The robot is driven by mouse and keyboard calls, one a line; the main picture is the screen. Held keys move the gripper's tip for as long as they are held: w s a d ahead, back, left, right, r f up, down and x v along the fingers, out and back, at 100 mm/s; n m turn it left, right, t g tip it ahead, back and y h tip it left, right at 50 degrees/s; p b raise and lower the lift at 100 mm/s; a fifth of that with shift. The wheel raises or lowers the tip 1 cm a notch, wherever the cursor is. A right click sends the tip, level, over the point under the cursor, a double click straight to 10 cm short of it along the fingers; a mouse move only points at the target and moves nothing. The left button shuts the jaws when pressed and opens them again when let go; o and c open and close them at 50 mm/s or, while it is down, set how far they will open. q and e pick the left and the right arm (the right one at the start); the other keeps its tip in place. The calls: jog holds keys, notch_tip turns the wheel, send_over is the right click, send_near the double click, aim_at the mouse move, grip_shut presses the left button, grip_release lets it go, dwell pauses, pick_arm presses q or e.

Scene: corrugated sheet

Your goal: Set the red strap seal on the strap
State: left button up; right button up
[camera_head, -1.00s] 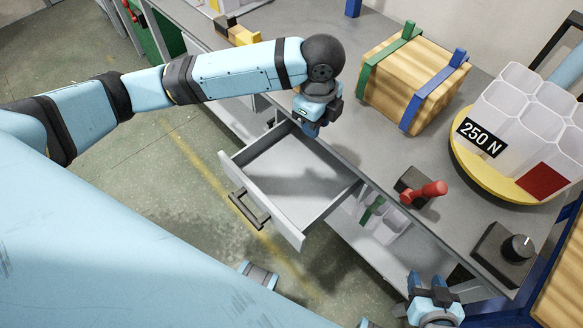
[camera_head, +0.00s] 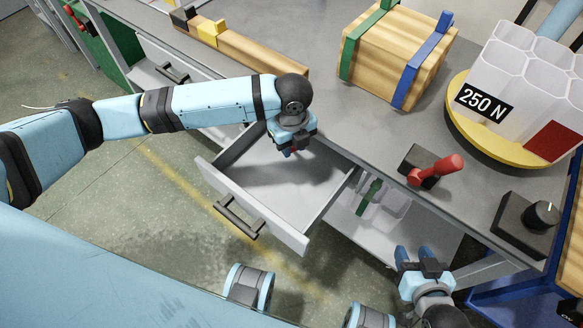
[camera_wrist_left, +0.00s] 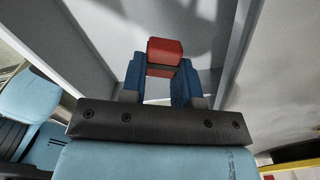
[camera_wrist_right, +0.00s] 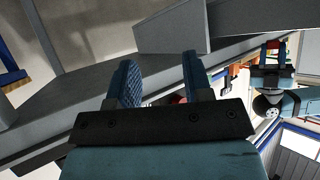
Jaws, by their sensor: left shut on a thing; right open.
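My left gripper (camera_head: 290,150) is over the open grey drawer (camera_head: 287,225). It is shut on a small red block, which looks like the red strap seal (camera_wrist_left: 164,52); in the left wrist view it sits between the blue fingertips. In the head view only a small red bit shows under the gripper. A wooden box (camera_head: 385,62) on the bench carries a green strap (camera_head: 360,38) and a blue strap (camera_head: 427,58). My right gripper (camera_head: 418,258) is open and empty, low in front of the bench edge; it also shows in the right wrist view (camera_wrist_right: 160,75).
A red-handled lever (camera_head: 437,170) and a black knob box (camera_head: 525,222) stand near the bench's front edge. White hexagonal bins (camera_head: 500,75) stand on a yellow turntable (camera_head: 465,125). Clear bench top (camera_head: 325,110) lies left of the lever.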

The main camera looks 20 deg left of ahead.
pick_arm(q)
send_over(292, 172)
notch_tip(292, 172, down, 6)
jog(key=shift+r+b, duration=0.2)
jog(key=shift+b, duration=0.25)
notch_tip(292, 172, down, 4)
jog(key=shift+b, duration=0.55)
jog(key=shift+f, duration=0.15)
pick_arm(e)
jog(key=shift+w+a+r, duration=0.1)
jog(key=shift+a+r, duration=0.05)
jog(key=shift+a, duration=0.15)
pick_arm(q)
jog(key=o, duration=1)
jog(key=shift+f, duration=0.1)
pick_arm(e)
jog(key=shift+f, duration=0.2)
jog(key=shift+f, duration=0.1)
pick_arm(q)
notch_tip(292, 172, up, 12)
jog(key=p, duration=0.3)
pick_arm(e)
jog(key=shift+d+r, duration=0.2)
jog(key=shift+d, duration=0.1)
jog(key=shift+s, duration=0.2)
